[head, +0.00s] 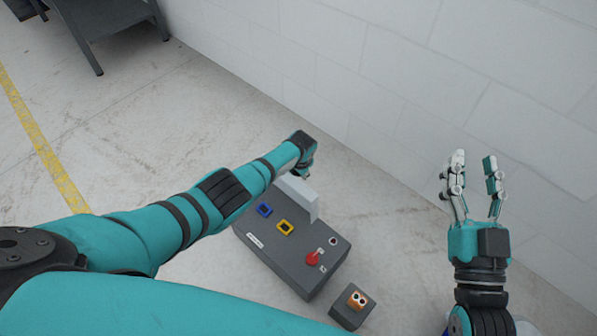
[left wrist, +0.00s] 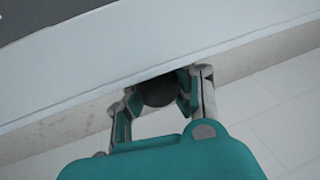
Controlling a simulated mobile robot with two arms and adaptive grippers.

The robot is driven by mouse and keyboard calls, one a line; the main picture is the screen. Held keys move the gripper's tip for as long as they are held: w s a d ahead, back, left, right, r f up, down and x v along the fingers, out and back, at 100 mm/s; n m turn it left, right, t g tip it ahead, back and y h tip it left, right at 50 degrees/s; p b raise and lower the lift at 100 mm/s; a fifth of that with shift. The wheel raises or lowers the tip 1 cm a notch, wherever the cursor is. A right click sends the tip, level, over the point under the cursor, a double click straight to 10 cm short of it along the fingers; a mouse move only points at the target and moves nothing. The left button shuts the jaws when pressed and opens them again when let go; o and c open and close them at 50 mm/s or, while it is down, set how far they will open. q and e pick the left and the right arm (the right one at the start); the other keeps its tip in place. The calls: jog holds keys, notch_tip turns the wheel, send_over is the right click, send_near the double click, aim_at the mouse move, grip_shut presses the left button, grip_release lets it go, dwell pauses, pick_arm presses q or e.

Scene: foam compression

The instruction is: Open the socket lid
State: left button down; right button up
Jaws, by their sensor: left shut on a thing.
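The socket lid (head: 299,196) is a pale grey panel standing up from the back part of a dark grey box (head: 325,283) in the head view. A blue square socket (head: 265,210) and a yellow one (head: 285,227) show uncovered in front of it. My left gripper (head: 304,173) is at the lid's far side, its fingers partly hidden. In the left wrist view, my left gripper (left wrist: 160,92) is shut on a dark round knob (left wrist: 158,94) at the lid's edge (left wrist: 70,105). My right gripper (head: 474,165) is open and empty, well to the right of the box.
The box also has a red switch (head: 313,258) and a small round port (head: 333,241). A small grey block with an orange connector (head: 357,299) stands in front of it. A white block wall (head: 400,110) rises behind. A dark table (head: 105,18) is at upper left.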

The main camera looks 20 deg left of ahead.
pick_arm(q)
jog(key=shift+w+d+r, duration=0.65)
jog(key=shift+w+r, duration=0.05)
jog(key=shift+r, duration=0.05)
jog(key=c, duration=1.3)
grip_release()
jog(key=shift+s+d+r+t, duration=0.1)
jog(key=shift+r+t, duration=0.05)
jog(key=shift+t, duration=0.15)
jog(key=o, duration=0.4)
jog(key=shift+s, duration=0.1)
jog(key=shift+c, duration=0.2)
jog(key=shift+a+f, duration=0.25)
jog(key=shift+s, duration=0.1)
jog(key=shift+a+r, duration=0.1)
jog(key=v, duration=1.2)
